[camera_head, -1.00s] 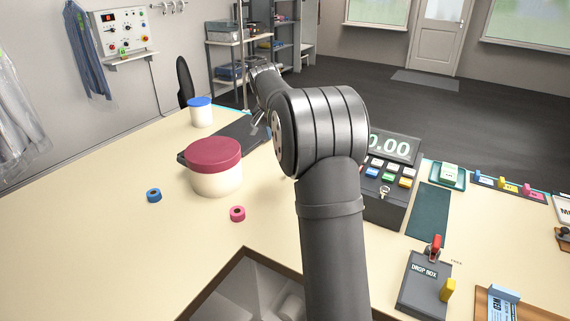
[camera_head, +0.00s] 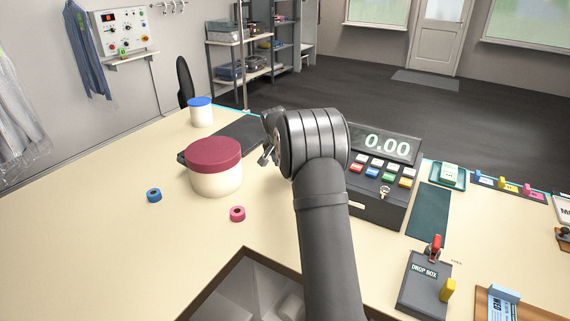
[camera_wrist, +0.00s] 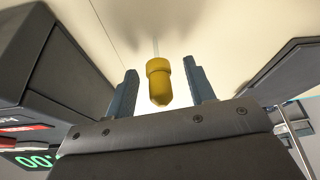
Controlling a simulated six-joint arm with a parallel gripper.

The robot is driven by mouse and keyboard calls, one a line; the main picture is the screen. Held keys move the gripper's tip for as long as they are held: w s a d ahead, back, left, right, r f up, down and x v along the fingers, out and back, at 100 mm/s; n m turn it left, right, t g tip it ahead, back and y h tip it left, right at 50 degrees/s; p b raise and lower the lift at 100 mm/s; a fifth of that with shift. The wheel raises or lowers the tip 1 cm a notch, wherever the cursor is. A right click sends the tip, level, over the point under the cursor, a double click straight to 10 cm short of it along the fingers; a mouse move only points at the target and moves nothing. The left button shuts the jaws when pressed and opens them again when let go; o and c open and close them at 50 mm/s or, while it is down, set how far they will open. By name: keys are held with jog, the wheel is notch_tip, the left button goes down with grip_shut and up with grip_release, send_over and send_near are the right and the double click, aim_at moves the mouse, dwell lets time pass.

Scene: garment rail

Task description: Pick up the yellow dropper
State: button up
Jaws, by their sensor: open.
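The yellow dropper (camera_wrist: 159,84) shows in the wrist view with a fat yellow bulb and a thin pale stem over the cream counter. My gripper (camera_wrist: 160,67) is open, with one dark finger on each side of the bulb and a visible gap on both sides. Neither finger appears to touch it. I cannot tell exactly how deep it sits between the fingers. In the head view my arm hides the dropper, and only part of my gripper (camera_head: 267,154) shows beside the tub.
A cream tub with a maroon lid (camera_head: 214,167) stands just left of my gripper. The cash register (camera_head: 376,185) stands close on the right. A blue-lidded jar (camera_head: 201,112) stands farther back.

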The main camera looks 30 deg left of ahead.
jog(key=shift+x, duration=1.25)
jog(key=c, duration=1)
jog(key=shift+c, duration=0.2)
